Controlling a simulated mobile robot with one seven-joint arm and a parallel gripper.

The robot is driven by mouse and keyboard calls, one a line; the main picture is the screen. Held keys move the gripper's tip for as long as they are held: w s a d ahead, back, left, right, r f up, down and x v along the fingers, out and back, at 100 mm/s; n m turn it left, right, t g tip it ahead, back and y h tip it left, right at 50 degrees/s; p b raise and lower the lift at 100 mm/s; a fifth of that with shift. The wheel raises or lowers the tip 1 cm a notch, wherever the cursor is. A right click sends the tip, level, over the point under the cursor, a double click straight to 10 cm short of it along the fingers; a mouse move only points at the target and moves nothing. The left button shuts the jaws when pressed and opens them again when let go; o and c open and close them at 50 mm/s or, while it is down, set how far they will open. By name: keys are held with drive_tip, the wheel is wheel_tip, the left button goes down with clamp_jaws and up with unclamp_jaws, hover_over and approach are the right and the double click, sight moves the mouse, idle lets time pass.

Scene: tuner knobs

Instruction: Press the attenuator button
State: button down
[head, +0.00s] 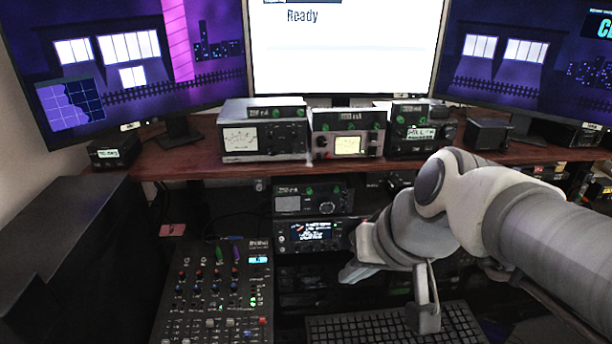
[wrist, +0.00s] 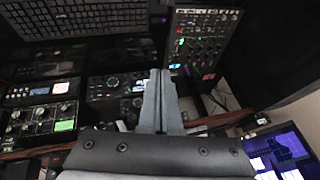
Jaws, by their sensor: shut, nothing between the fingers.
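The attenuator button is too small to make out in either view. A black radio with a lit screen (head: 312,232) sits under the shelf, below a smaller grey-faced unit (head: 305,203); either could carry the button, but I cannot tell which. My gripper (head: 347,274) is at the lower right of the lit radio in the head view, and my arm hides the equipment to the right. In the wrist view my gripper (wrist: 161,73) is shut, its two grey fingers together and empty. Stacked units (wrist: 118,84) show just left of the fingers; contact cannot be told.
A mixer (head: 215,295) with coloured knobs lies at the lower left, and a keyboard (head: 385,325) at the front. The wooden shelf (head: 180,160) carries several metered units, including a white-dialled one (head: 262,137). Monitors (head: 345,50) stand behind. A dark cabinet (head: 70,250) is at left.

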sight(339, 235)
drive_tip(key=w+a+f+m+t+y+b, duration=0.2)
drive_tip(key=w+f+m+y+b, duration=0.25)
drive_tip(key=w+f+b, duration=0.65)
drive_tip(key=w+d+f+m+t+h+b, duration=0.1)
drive_tip(key=w+d+f+m, duration=0.2)
drive_tip(key=w+f, duration=0.3)
drive_tip(key=w+d+f+m+t+h+b, duration=0.1)
drive_tip(key=w+d+f+m+h, duration=0.1)
drive_tip(key=w+d+f, duration=0.4)
wheel_tip(339, 235, down, 4)
drive_tip(key=shift+w+d+f+m, duration=0.15)
drive_tip(key=shift+w+m, duration=0.3)
drive_tip(key=shift+w, duration=0.35)
drive_tip(key=shift+h, duration=0.25)
drive_tip(key=w+p, duration=0.5)
drive_tip(key=w, duration=0.3)
drive_tip(key=shift+w, duration=0.4)
drive_tip(key=shift+w, duration=0.1)
